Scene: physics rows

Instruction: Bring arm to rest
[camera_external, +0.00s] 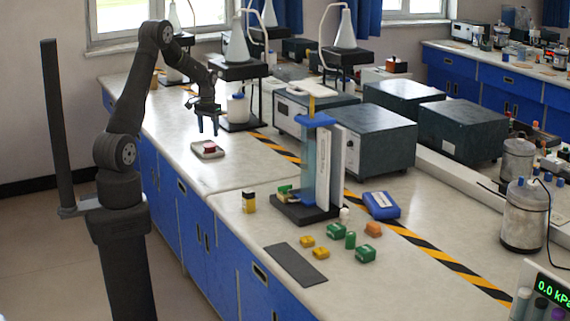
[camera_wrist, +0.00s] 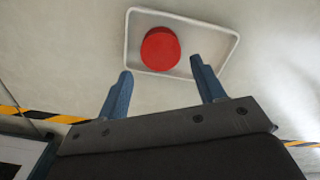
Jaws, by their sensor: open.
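My gripper (camera_external: 208,124) hangs above the far part of the bench with its blue fingers pointing down. In the wrist view my gripper (camera_wrist: 160,88) is open, its two blue fingers spread apart with nothing between them. A red round piece (camera_external: 210,147) sits on a small white tray (camera_external: 199,153) on the bench, below the gripper and apart from it. In the wrist view the red piece (camera_wrist: 160,48) lies inside the rim of the white tray (camera_wrist: 234,44), beyond the fingertips.
A black stand with a blue-topped column (camera_external: 316,122) stands mid-bench. Small green and yellow blocks (camera_external: 320,252) and a dark mat (camera_external: 296,264) lie in front. Dark boxes (camera_external: 372,137) stand behind striped tape. A white bottle (camera_external: 238,108) stands right of the gripper. Bench around the tray is clear.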

